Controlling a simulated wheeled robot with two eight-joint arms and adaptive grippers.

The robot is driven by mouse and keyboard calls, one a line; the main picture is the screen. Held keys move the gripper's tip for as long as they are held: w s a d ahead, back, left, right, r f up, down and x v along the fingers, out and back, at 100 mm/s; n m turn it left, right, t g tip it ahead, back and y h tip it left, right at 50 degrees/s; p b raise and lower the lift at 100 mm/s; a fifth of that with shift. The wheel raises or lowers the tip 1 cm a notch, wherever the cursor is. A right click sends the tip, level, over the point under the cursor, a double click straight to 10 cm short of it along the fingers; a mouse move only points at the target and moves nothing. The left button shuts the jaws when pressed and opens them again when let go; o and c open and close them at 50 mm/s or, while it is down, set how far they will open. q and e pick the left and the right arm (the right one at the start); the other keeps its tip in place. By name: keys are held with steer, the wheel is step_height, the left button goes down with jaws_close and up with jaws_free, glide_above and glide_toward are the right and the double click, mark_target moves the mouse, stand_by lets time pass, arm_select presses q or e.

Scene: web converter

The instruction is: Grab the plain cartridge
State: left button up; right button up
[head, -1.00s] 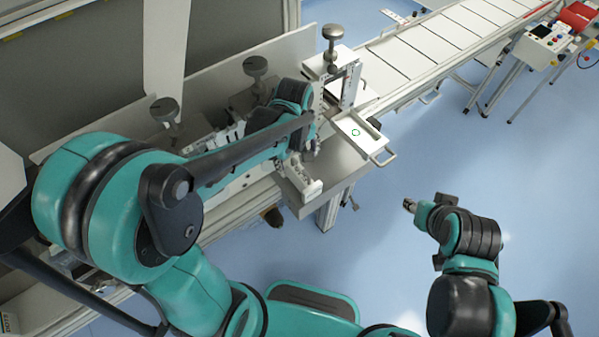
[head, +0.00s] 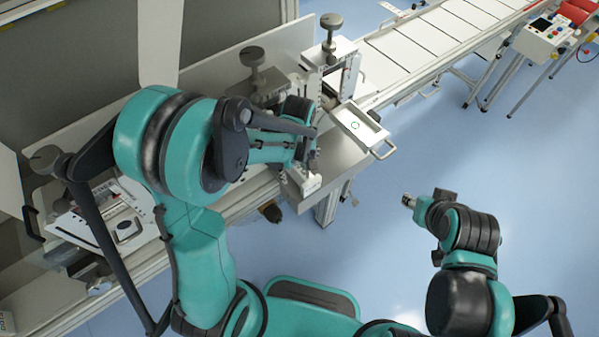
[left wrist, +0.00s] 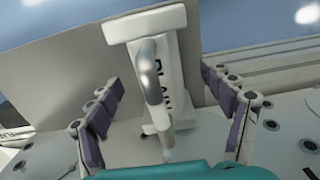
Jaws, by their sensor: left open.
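The plain cartridge (left wrist: 174,72) is a white block with dark lettering that reads "PLAIN", partly covered by its curved metal handle (left wrist: 152,85). In the left wrist view my left gripper (left wrist: 162,95) is open. Its purple-padded fingers stand on either side of the cartridge, with gaps showing. In the head view my left gripper (head: 304,160) is over the grey machine ledge, and a white end, probably of the cartridge (head: 312,184), shows beneath it. My arm hides the rest. My right gripper (head: 408,201) is small, over the floor, and its jaws are unclear.
A white tray with a green ring mark (head: 374,122) and a handle sits right of the left gripper. Dark knobs (head: 331,22) stand on the machine behind. A conveyor (head: 440,35) runs to the upper right. Another lettered white unit (head: 118,213) lies at the left. Blue floor is open at right.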

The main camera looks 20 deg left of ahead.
arm_select(q)
steer(key=c, duration=1.7)
steer(key=shift+r, duration=0.1)
